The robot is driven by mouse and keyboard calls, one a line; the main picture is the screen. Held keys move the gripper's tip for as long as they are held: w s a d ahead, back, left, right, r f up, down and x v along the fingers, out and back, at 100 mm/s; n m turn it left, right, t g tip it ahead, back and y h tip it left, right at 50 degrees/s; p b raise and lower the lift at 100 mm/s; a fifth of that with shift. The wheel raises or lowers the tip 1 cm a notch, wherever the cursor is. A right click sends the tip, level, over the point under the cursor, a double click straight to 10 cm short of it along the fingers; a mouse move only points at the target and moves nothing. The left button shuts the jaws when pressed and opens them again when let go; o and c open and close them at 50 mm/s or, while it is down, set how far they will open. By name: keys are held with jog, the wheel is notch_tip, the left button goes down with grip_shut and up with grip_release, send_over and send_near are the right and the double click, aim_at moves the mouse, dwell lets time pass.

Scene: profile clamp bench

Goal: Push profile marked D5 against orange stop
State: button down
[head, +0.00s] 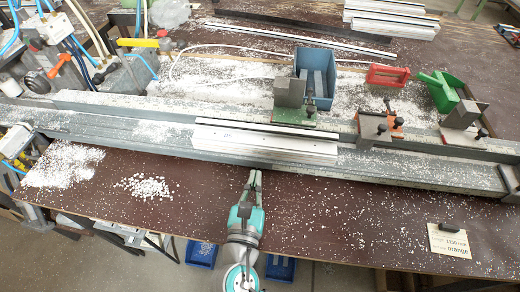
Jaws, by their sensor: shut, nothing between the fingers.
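A white profile (265,147) lies along the grey rail, with a small label (228,135) near its left end; the marking is too small to read. The orange stop (385,125) is clamped on the rail to the right of the profile. A short gap shows between the profile's right end and the stop's grey block (372,127). My gripper (254,173) is shut and empty. It appears just in front of the rail's near edge, below the profile's middle in the picture; I cannot tell whether it touches the rail.
A green-based stop (294,115) stands behind the profile, and another grey block (463,114) is farther right. Blue (315,66), red (388,75) and green (440,92) bins stand behind. White chips litter the bench. A card reading orange (449,241) lies front right.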

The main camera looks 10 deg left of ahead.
aim_at(265, 131)
jog(key=w, duration=1.3)
jog(key=shift+w+d, duration=0.2)
jog(key=shift+d, duration=0.05)
jog(key=shift+w+d, duration=0.1)
jog(key=shift+w, duration=0.9)
jog(key=shift+s, duration=0.1)
